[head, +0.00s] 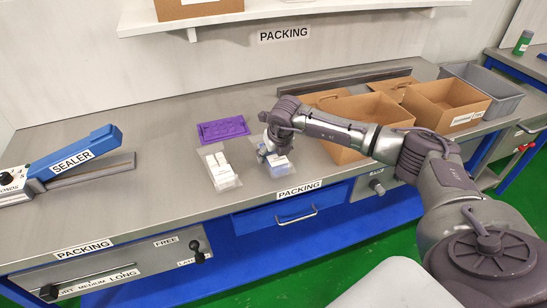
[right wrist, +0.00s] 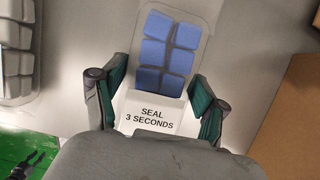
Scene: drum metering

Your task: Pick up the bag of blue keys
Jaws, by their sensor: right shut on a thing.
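The bag of blue keys (head: 281,168) is on the grey packing bench near its front edge. In the right wrist view the clear bag (right wrist: 166,50) shows two columns of blue keys and a white label reading "SEAL 3 SECONDS". My right gripper (head: 268,149) is over the bag in the head view. In the right wrist view its green-padded fingers (right wrist: 160,103) are on both sides of the label end, shut on the bag. I cannot tell whether the bag is clear of the bench.
A bag of white keys (head: 221,171) lies just left, with a purple tray (head: 223,130) behind. Open cardboard boxes (head: 385,112) stand to the right, before a grey bin (head: 485,88). A blue sealer (head: 75,157) is at far left, with bare bench between.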

